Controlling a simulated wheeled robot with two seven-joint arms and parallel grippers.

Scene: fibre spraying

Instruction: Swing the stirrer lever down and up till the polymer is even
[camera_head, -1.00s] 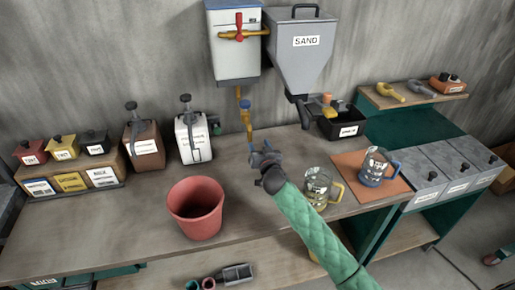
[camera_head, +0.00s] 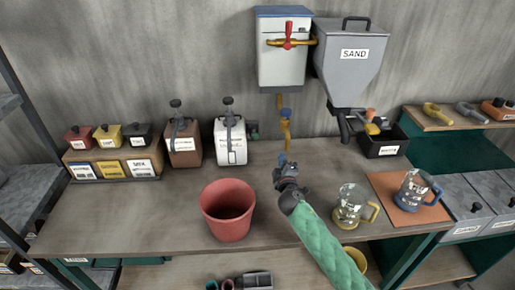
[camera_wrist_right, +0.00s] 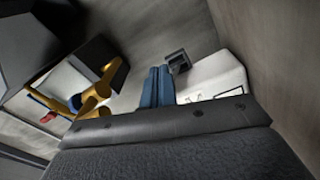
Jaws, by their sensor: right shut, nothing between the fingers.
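A white canister (camera_head: 229,141) with a label stands at the back of the bench, with a dark lever-like handle (camera_head: 229,112) on its top and front. A small dark green part (camera_head: 253,130) sticks out at its right side; I cannot tell whether that is the stirrer lever. My right gripper (camera_head: 282,160) is shut and empty, right of the canister and apart from it, just below the yellow tap. In the right wrist view its blue fingertips (camera_wrist_right: 157,87) are together, with a white box (camera_wrist_right: 212,78) bearing a dark part (camera_wrist_right: 178,62) beyond them. My left gripper is not in view.
A yellow tap pipe (camera_head: 285,125) hangs from the white wall tank (camera_head: 283,60), close above my gripper. A red bucket (camera_head: 228,212) stands in front of the canister. Glass jugs (camera_head: 350,205) stand to the right, a brown canister (camera_head: 183,145) to the left.

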